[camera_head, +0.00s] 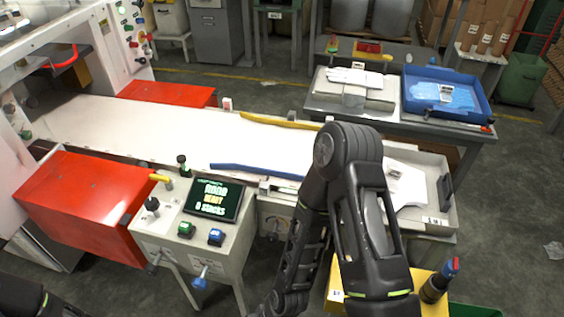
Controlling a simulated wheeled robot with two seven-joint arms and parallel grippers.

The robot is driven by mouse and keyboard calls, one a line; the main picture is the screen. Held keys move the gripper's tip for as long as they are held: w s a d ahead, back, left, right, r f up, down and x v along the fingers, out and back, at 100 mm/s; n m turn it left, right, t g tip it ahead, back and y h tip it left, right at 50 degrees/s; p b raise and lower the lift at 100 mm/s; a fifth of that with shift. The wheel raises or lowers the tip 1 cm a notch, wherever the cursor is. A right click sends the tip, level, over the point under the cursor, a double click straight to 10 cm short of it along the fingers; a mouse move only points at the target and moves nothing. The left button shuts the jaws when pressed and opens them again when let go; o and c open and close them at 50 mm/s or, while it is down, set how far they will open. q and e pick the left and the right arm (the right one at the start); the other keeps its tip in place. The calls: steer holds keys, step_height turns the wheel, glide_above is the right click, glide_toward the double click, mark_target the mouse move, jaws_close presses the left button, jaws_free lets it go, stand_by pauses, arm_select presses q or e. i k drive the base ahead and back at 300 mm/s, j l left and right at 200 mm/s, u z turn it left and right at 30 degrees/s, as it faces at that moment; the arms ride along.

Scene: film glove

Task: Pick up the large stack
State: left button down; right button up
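White film sheets (408,188) lie in the grey tray (440,219) at the right end of the conveyor, partly hidden behind my raised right arm. Another white stack (352,78) lies on a grey board on the back table. Light blue film (440,96) with a small white label lies in a blue bin to its right. I cannot tell which of these is the large stack. My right arm fills the centre-right foreground, bent at the elbow, and its gripper does not show. Only a dark piece of my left arm shows at the lower left corner.
The white conveyor (150,127) carries blue and yellow guide bars. A control box (195,222) with buttons and a screen stands in front, beside a red cover (95,205). The blue bin (482,108) sits on the back table (395,121). A yellow box (336,283) stands below the tray.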

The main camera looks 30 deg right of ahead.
mark_target(407, 185)
steer(key=z, duration=1.7)
